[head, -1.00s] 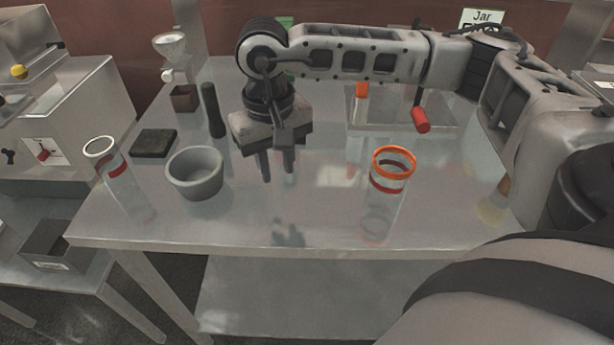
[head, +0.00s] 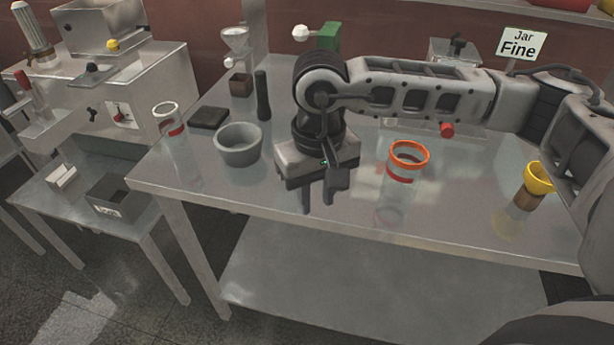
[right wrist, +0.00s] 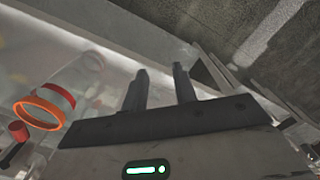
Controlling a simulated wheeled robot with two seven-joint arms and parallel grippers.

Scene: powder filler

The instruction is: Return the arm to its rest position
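My right arm (head: 420,88) reaches in from the right over the metal table. My right gripper (head: 318,200) hangs above the table between the grey bowl (head: 239,146) and the orange-rimmed glass jar (head: 407,165). Its two fingers are apart with nothing between them. In the right wrist view the fingers (right wrist: 160,90) are also apart and empty, with the orange-rimmed jar (right wrist: 45,105) to their left. My left gripper is not in any view.
A white-rimmed jar (head: 168,120), dark pad (head: 209,118) and black pestle (head: 262,96) stand around the bowl. A yellow funnel (head: 539,178) is at the right. A "Jar Fine" sign (head: 522,44) stands behind. The table's front edge is clear.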

